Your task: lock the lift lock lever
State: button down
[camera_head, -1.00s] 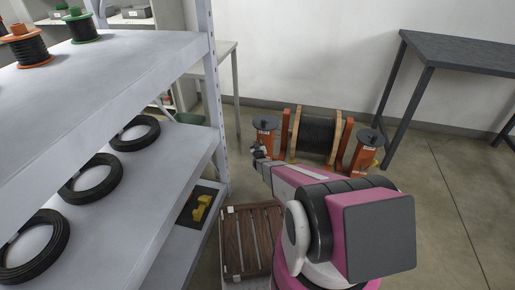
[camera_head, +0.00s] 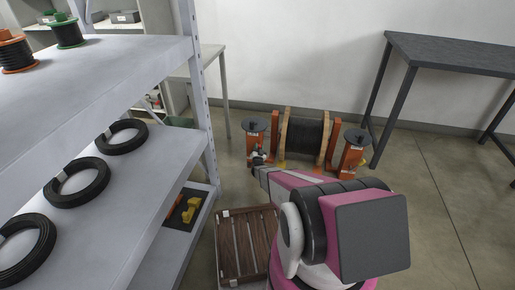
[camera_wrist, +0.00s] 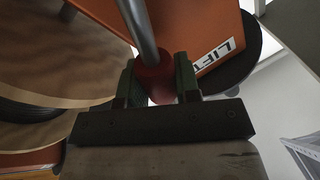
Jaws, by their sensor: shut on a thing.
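The lift lock lever (camera_wrist: 138,28) is a grey metal rod with a red knob (camera_wrist: 154,82) at its near end, seen in the wrist view. My gripper (camera_wrist: 158,75) has one dark green finger on each side of the knob and is shut on it. Behind it is an orange lift stand (camera_wrist: 198,28) with a white label that reads "LIFT". In the head view my gripper (camera_head: 257,160) is at the front of the left orange stand (camera_head: 252,138). The lever is too small to make out there.
A black cable drum (camera_head: 305,138) with wooden flanges stands between the left stand and a right orange stand (camera_head: 352,152). A grey shelf (camera_head: 110,80) with cable coils is on the left. A slatted wooden pallet (camera_head: 245,245) lies beside my base. Open floor is on the right.

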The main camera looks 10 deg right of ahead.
jog(key=shift+s+d+f+m, duration=0.15)
jog(key=shift+d+m, duration=0.1)
jog(key=shift+m, duration=0.15)
jog(key=c, duration=0.8)
grip_release()
jog(key=shift+s+f, duration=0.1)
